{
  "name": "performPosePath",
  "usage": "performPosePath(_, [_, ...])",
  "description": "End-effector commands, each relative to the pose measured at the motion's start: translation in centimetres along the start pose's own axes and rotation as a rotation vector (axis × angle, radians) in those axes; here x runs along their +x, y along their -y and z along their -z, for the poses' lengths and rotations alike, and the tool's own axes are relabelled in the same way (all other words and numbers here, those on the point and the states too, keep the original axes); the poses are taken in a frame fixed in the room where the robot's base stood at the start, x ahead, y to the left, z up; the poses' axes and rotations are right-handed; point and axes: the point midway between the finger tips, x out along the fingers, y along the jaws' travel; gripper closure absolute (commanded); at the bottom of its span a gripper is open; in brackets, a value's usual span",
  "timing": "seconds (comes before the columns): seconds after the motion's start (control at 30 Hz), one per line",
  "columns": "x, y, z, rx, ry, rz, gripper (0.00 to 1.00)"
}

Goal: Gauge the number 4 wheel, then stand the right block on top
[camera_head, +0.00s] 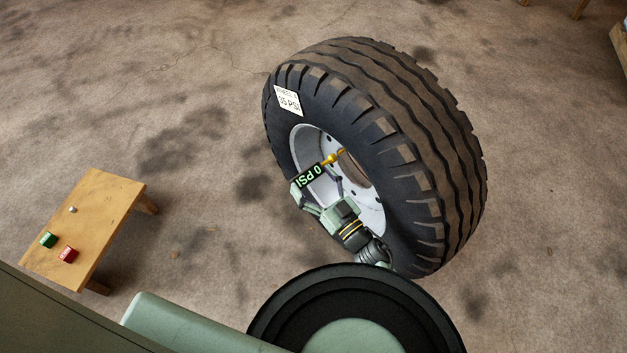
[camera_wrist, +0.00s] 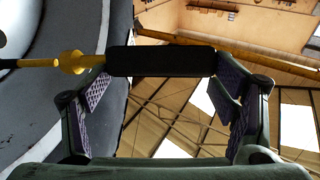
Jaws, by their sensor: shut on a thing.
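A large tyre on a pale rim, the wheel (camera_head: 400,130), stands on the floor. Its sidewall carries a white label (camera_head: 289,101) that reads 35 PSI; the wheel number is too small to read. My gripper (camera_head: 317,187) is shut on a black gauge (camera_head: 309,176) in front of the rim. The gauge's display reads 0 PSI. A green block (camera_head: 48,240) and a red block (camera_head: 68,254) lie on a low wooden bench (camera_head: 100,205).
A small pale round item (camera_head: 72,210) also sits on the bench. Open, stained concrete floor (camera_head: 170,90) lies between the bench and the wheel. Wooden furniture legs show at the top right edge. Roof beams show in the wrist view.

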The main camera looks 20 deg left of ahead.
Motion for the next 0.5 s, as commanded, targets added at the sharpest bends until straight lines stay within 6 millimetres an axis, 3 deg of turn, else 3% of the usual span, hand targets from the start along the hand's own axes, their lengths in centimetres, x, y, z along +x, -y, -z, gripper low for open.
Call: performPosePath(0.5, [0.10,-1.01,0.07,0.000,-0.001,0.000,0.53])
